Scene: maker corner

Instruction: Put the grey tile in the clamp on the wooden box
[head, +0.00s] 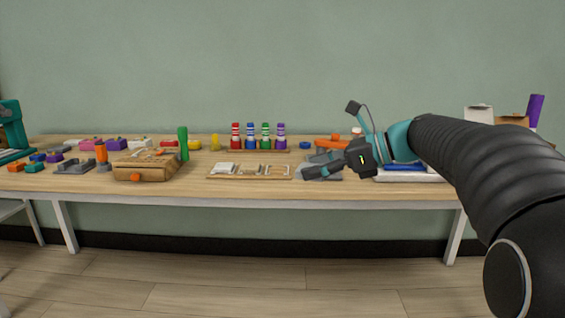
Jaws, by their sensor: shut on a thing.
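My gripper (312,173) is low over the right half of the table, with its fingers pointing left and down. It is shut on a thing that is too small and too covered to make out. A flat grey piece (333,176) shows just under and beside the fingers; I cannot tell whether it is the grey tile or part of a holder. The wooden box (145,172), with an orange knob on its front, stands to the left, well apart from my gripper. A grey clamp-like device (75,166) with an orange upright lies left of the box.
A wooden tray (250,177) with pale pieces lies between box and gripper. Behind it stands a rack of coloured bottles (258,137). A green upright piece (183,143) stands by the box. A blue item on a white tray (405,168) lies at right. Small blocks crowd the left.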

